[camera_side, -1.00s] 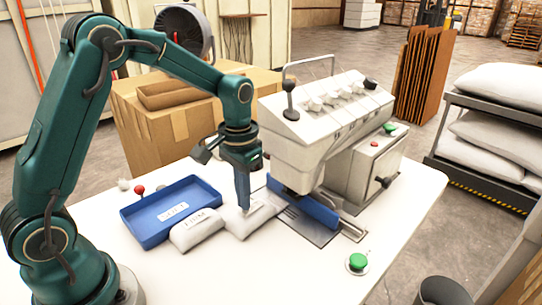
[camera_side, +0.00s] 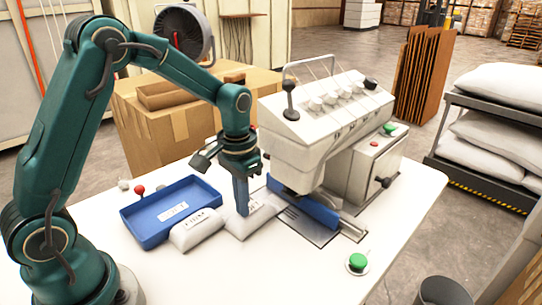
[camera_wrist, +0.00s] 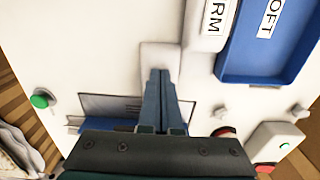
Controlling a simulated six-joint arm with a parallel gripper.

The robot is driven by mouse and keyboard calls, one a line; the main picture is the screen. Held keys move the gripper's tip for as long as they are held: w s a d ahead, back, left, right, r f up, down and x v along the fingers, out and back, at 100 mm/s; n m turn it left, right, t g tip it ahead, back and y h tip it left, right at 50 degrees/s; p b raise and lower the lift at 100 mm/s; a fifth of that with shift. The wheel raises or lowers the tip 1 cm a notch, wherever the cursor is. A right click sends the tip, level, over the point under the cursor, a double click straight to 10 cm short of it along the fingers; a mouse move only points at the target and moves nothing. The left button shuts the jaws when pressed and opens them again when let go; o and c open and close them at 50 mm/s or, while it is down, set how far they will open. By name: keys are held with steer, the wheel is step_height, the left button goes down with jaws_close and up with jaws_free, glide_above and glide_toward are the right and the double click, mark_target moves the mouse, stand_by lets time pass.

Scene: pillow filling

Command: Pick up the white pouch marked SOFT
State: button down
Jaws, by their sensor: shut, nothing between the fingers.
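My gripper (camera_side: 242,210) is shut and empty, its fingers pointing down at a white pouch (camera_side: 262,214) on the white table. In the wrist view the closed fingertips (camera_wrist: 160,72) overlap this pouch (camera_wrist: 160,52); I cannot tell whether they touch it. The fingers hide most of its label, so I cannot read it. A second white pouch marked FIRM (camera_side: 197,232) lies to its left, apart from the fingers. A blue tray (camera_side: 150,234) with a label on its floor stands beside that. In the wrist view the tray (camera_wrist: 240,55) label reads OFT, with its start cut off or unclear.
A white sealing machine (camera_side: 325,130) with a blue bar and metal plate stands close on the pouch's right. A green button (camera_side: 357,262) is at the table's front right. A red knob (camera_side: 140,190) is behind the tray.

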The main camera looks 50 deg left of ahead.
steer(key=shift+s+d, duration=0.15)
steer(key=shift+s, duration=1.6)
steer(key=shift+s+d, duration=0.1)
steer(key=shift+s, duration=1.65)
steer(key=shift+r, duration=0.1)
steer(key=shift+r, duration=2.95)
steer(key=s+d+r+t, duration=0.3)
steer(key=s+r+t, duration=0.2)
steer(key=s, duration=0.2)
steer(key=shift+r+t, duration=0.3)
